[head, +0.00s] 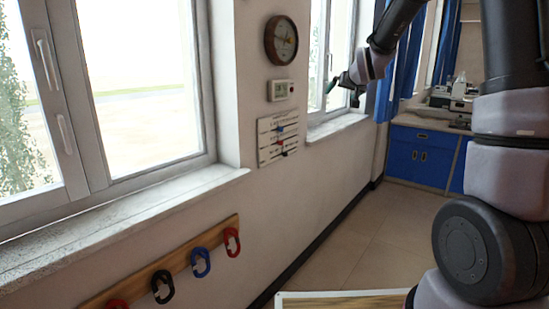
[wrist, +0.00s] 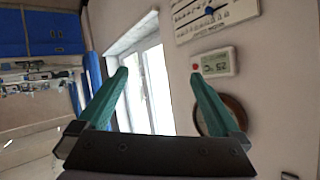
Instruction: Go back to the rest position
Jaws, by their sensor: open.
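My gripper (head: 331,87) is raised in front of the far window in the head view, small and at the end of my dark arm. In the wrist view its two green fingers (wrist: 158,82) stand wide apart with nothing between them. The gripper is open and empty. No object of the task's own shows apart from my arm and gripper.
Coloured hooks (head: 201,262) hang on a wooden rail (head: 180,262). Blue cabinets (head: 421,155) stand at the back. The floor (head: 360,240) between looks clear.

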